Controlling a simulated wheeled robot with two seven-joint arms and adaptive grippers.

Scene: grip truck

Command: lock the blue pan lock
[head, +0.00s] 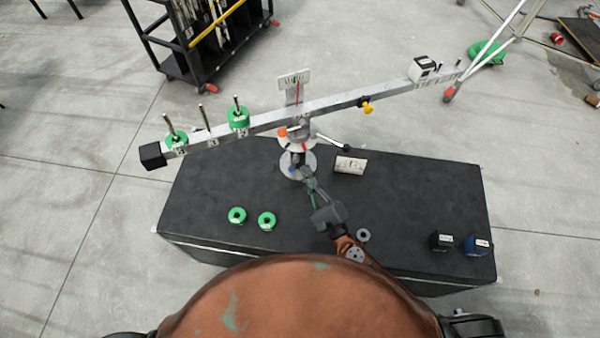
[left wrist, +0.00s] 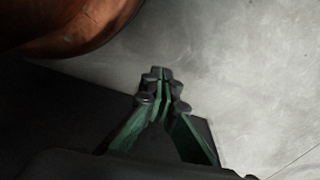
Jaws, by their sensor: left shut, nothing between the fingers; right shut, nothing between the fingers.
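The blue pan lock (head: 292,170) is a small blue knob low on the stand (head: 300,160) of the beam device, near its round base. My right gripper (head: 304,172) is shut and empty, its fingertips just right of the blue knob. Whether they touch it I cannot tell, and the fingers cover part of the stand. My left gripper (left wrist: 160,75) shows only in the left wrist view, shut and empty, with grey floor and a dark surface behind it.
The long grey beam (head: 340,103) crosses above, with an orange knob (head: 283,132) and a yellow knob (head: 367,106).

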